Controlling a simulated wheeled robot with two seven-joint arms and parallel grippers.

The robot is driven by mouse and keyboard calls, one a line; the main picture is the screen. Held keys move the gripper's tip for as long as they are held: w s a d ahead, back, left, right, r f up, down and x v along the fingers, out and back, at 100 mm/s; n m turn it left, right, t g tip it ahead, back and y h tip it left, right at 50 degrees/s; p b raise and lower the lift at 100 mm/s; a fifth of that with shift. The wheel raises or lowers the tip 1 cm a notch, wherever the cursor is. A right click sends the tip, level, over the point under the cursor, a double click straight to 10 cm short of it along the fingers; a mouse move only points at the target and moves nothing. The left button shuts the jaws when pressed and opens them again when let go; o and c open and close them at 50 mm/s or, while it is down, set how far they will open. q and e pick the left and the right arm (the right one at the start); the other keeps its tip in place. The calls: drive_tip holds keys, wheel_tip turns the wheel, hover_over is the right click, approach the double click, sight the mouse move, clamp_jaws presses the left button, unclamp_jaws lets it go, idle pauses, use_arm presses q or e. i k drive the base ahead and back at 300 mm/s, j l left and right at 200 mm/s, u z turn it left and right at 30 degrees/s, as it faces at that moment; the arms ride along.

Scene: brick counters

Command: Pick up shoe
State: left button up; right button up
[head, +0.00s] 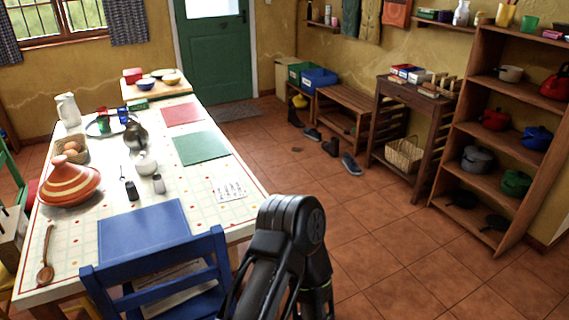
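A blue-grey shoe (351,164) lies on the tiled floor in front of the dark wooden stand. A similar shoe (312,134) lies farther back by the bench. A dark boot or shoe (331,147) is on the floor between them. Another dark boot (295,117) is near the front left end of the bench. A black link of my own arm rises at the bottom centre, well short of the shoes. No gripper fingers can be made out.
A long table (215,205) with dishes fills the left, with a blue chair (165,270) at its near end. A wooden bench (345,98), a stand with a basket (404,154) and a pot shelf (480,140) line the right wall.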

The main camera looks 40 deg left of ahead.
sight(347, 161)
drive_tip(key=u, duration=0.9)
drive_tip(key=i+l+z, duration=0.4)
drive_tip(key=i, duration=0.4)
drive_tip(key=i+z, duration=0.45)
drive_tip(key=i, duration=0.35)
drive_tip(key=i+j+u, duration=0.1)
drive_tip(key=i+u, duration=0.3)
drive_tip(key=i+l+u, duration=0.1)
drive_tip(key=i+u, duration=0.3)
drive_tip(key=i, duration=0.2)
drive_tip(key=i+l+u, duration=0.25)
drive_tip(key=i+u, duration=0.15)
drive_tip(key=i+j+u, duration=0.1)
drive_tip(key=i+u, duration=0.2)
drive_tip(key=i, duration=0.25)
drive_tip(key=i+u, duration=0.3)
drive_tip(key=i, duration=0.25)
drive_tip(key=i+z, duration=0.35)
drive_tip(key=i+j+z, duration=0.15)
drive_tip(key=i+z, duration=0.2)
drive_tip(key=i+j+z, duration=0.5)
drive_tip(key=z, duration=0.2)
drive_tip(key=i+j+z, duration=0.6)
drive_tip(key=z, duration=0.25)
drive_tip(key=i+j+z, duration=0.1)
drive_tip(key=j+z, duration=0.3)
drive_tip(key=j, duration=0.15)
